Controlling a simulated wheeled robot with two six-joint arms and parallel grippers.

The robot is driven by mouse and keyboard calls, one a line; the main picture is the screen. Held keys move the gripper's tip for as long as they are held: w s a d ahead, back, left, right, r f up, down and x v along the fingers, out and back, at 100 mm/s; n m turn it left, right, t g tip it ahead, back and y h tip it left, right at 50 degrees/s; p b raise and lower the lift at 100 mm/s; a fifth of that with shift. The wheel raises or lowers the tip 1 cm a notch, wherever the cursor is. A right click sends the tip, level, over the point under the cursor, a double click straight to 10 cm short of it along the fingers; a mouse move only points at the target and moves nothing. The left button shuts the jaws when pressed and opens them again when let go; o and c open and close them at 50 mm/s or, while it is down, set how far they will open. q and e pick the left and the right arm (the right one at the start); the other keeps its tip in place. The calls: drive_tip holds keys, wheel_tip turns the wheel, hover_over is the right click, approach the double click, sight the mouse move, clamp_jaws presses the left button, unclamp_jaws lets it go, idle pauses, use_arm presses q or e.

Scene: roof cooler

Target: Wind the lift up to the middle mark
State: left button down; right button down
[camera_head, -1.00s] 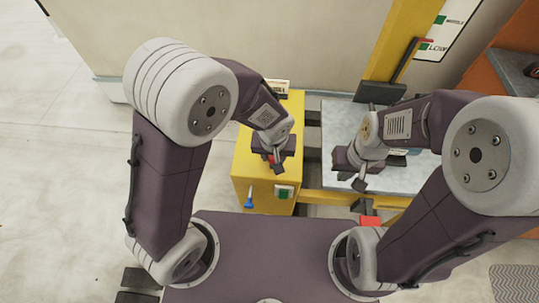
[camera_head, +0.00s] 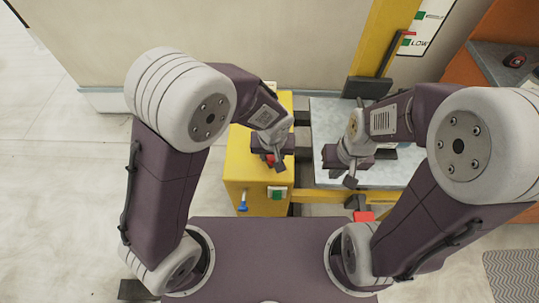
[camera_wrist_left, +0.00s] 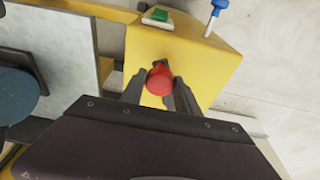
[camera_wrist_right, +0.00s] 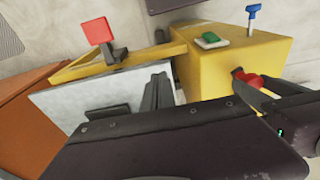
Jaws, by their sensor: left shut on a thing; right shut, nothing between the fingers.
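The yellow winch box (camera_head: 238,172) stands ahead of me, with a red crank knob (camera_wrist_left: 160,78) on it. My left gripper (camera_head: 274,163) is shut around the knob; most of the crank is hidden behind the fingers. My right gripper (camera_head: 350,180) is shut and empty above the grey lift platform (camera_head: 319,122); its closed fingers show in the right wrist view (camera_wrist_right: 156,93). On the yellow mast (camera_head: 380,45), a red pointer (camera_head: 408,33) sits a little above the green LOW mark (camera_head: 405,42). Another green mark (camera_head: 420,15), its label too small to read, is higher up.
The box has a green button (camera_head: 277,193) and a blue-handled lever (camera_head: 243,206). A red plate (camera_wrist_right: 97,31) stands on the yellow frame in front of the platform. An orange cabinet (camera_head: 510,25) with a grey top is at the right. The floor at left is clear.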

use_arm(q)
drive_tip(key=shift+w+d+r, duration=0.1)
drive_tip(key=shift+w+d, duration=0.4)
drive_tip(key=shift+d, duration=0.4)
drive_tip(key=shift+w+d, duration=0.1)
drive_tip(key=shift+w+d+p, duration=0.3)
drive_tip(key=shift+w+d, duration=0.25)
drive_tip(key=shift+d, duration=0.1)
